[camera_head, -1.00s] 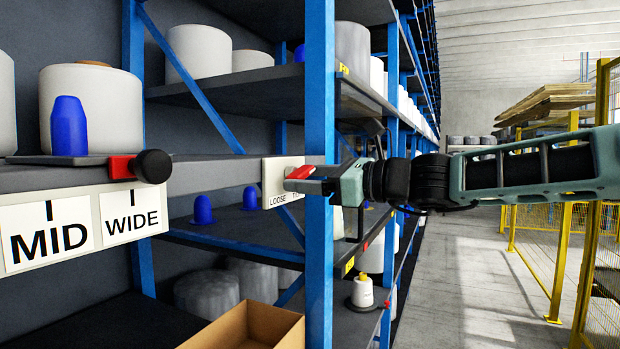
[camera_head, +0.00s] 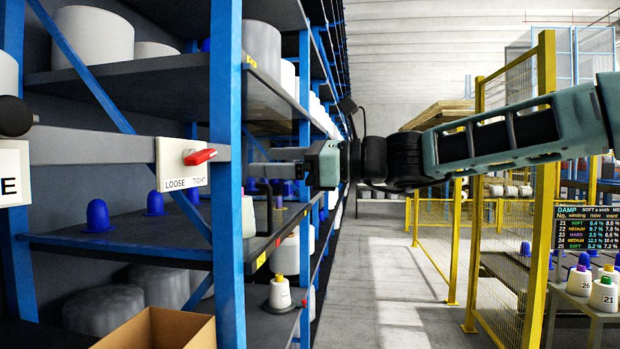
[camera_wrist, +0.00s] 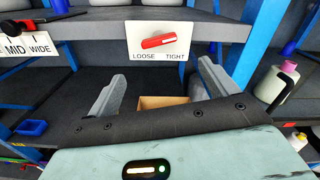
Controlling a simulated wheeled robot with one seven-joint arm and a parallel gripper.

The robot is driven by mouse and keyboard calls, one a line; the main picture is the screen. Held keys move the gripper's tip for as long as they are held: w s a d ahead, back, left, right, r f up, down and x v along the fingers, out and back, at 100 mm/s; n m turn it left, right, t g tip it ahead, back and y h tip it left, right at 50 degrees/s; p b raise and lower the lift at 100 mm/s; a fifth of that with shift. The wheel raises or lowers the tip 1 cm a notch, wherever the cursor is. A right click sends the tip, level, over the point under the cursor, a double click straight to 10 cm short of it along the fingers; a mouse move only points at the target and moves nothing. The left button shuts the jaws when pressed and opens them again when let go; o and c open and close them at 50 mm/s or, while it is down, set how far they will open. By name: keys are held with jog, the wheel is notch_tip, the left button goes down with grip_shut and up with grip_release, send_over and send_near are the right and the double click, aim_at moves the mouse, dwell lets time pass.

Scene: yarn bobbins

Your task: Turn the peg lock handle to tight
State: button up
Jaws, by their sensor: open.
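The peg lock handle (camera_head: 200,157) is a red lever on a white plate (camera_head: 171,160) marked LOOSE at left and TIGHT at right. It lies nearly level, its free end toward the TIGHT side. In the wrist view the handle (camera_wrist: 158,40) also lies almost flat, its right end slightly higher and above the word TIGHT. My gripper (camera_head: 256,158) is to the right of the handle, apart from it and empty. In the wrist view my gripper (camera_wrist: 162,76) has its fingers spread wide, below the plate, with nothing between them.
A blue rack post (camera_head: 226,200) stands between the plate and my gripper in the head view. A cardboard box (camera_head: 160,330) is below. A bobbin with a pink top (camera_wrist: 278,84) stands right of my fingers in the wrist view. The aisle floor (camera_head: 375,270) is clear.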

jog(key=d, duration=0.3)
jog(key=d+b, duration=0.1)
jog(key=d, duration=0.1)
jog(key=shift+s+d, duration=0.2)
jog(key=shift+d, duration=0.2)
